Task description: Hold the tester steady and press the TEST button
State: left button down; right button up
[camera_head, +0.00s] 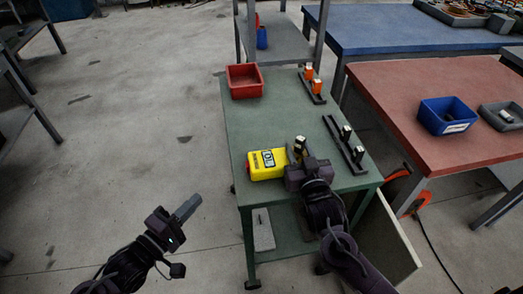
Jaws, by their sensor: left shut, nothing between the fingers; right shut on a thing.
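The tester (266,164) is a yellow box with a dark marked face, lying at the front left of the green table. My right gripper (297,154) is shut on the tester at its right end. The TEST button cannot be told apart from the other dark marks on the face at this size. My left gripper (187,208) is shut and empty. It is off the table's left side, over the floor, below and to the left of the tester and apart from it.
The green table (285,120) carries a red bin (244,81) at the back left. A dark rack (344,145) with black-topped pieces stands right of my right gripper, and another rack with orange-topped pieces (312,82) is behind. The table's middle is clear.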

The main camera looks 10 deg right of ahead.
dwell(0.5)
jog(key=o, duration=1.3)
jog(key=shift+c, duration=0.2)
jog(key=shift+s, duration=0.1)
